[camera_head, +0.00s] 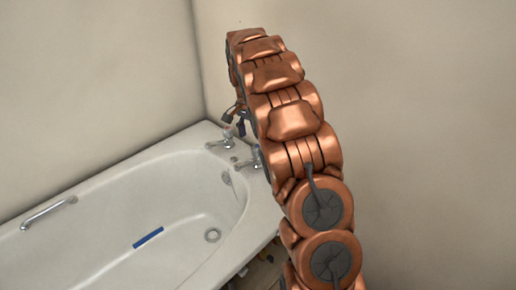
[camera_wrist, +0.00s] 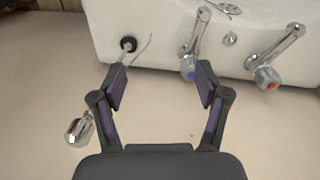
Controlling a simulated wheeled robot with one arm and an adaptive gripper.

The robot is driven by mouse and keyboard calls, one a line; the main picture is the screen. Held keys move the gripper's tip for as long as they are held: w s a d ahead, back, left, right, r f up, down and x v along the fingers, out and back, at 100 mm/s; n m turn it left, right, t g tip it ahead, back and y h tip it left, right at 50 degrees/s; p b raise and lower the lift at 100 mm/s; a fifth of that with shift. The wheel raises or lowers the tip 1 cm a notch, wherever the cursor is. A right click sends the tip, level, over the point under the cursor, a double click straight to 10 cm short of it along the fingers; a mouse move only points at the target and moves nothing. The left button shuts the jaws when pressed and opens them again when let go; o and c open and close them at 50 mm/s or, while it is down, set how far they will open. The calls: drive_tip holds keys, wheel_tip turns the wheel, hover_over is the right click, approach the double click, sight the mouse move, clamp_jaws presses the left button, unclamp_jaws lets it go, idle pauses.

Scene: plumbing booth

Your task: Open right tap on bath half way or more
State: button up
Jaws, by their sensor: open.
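Two chrome taps stand at the end of the white bath (camera_head: 110,190). In the wrist view one tap has a blue-marked handle (camera_wrist: 189,70), and the other, to its right, has a red-marked handle (camera_wrist: 267,80). In the head view one tap (camera_head: 221,142) is farther off, and the nearer tap (camera_head: 250,160) is partly hidden by my arm. My gripper (camera_wrist: 160,82) is open, with nothing between its fingers. The blue-marked handle shows just beyond its right fingertip. In the head view my gripper (camera_head: 235,116) is above the farther tap.
A chrome fitting (camera_wrist: 78,129) shows left of my gripper's left finger. A black round part (camera_wrist: 128,43) with a thin rod is on the bath's side. A grab handle (camera_head: 48,211) and a blue strip (camera_head: 148,238) are on the bath. Plain walls (camera_head: 410,120) stand behind.

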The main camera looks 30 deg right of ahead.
sight(257, 151)
drive_tip(key=w+d+f+m, duration=0.1)
drive_tip(key=w+d+f, duration=0.1)
drive_tip(key=w+d+f+m, duration=0.1)
drive_tip(key=w+d+f, duration=0.1)
drive_tip(key=w, duration=0.1)
drive_tip(key=w+d+f+m+t, duration=0.1)
drive_tip(key=w+d+f, duration=0.1)
drive_tip(key=d, duration=0.1)
drive_tip(key=shift+w+d+f+m+y, duration=0.1)
drive_tip(key=shift+w+f+m+y, duration=0.2)
drive_tip(key=shift+w, duration=0.1)
drive_tip(key=shift+f, duration=3.9)
drive_tip(key=c, duration=1)
drive_tip(key=shift+d, duration=0.15)
drive_tip(key=shift+c, duration=0.8)
